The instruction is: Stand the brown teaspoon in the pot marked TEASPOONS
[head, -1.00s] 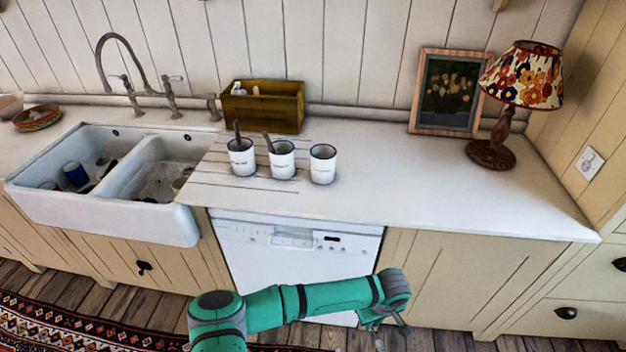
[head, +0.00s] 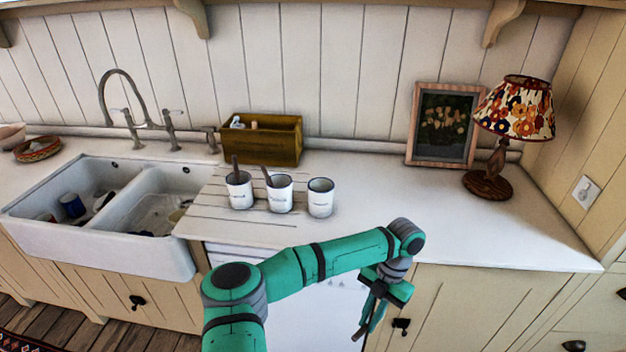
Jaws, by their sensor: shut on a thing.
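My gripper (head: 372,308) hangs pointing down in front of the counter edge, right of and below the pots. It is shut on a thin brown thing, seemingly the brown teaspoon (head: 360,331), whose end shows below the fingers. Three white pots with dark rims stand upright in a row on the counter: left pot (head: 239,193), middle pot (head: 280,197), right pot (head: 320,200). Each has small dark lettering that I cannot read. A brown handle sticks up from the left pot and another from the middle pot. No handle shows above the right pot.
A wooden box (head: 262,146) stands behind the pots. The double sink (head: 105,240) and tap (head: 140,115) are to the left. A framed picture (head: 442,124) and a lamp (head: 515,110) stand at the back right. The counter (head: 440,205) right of the pots is clear.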

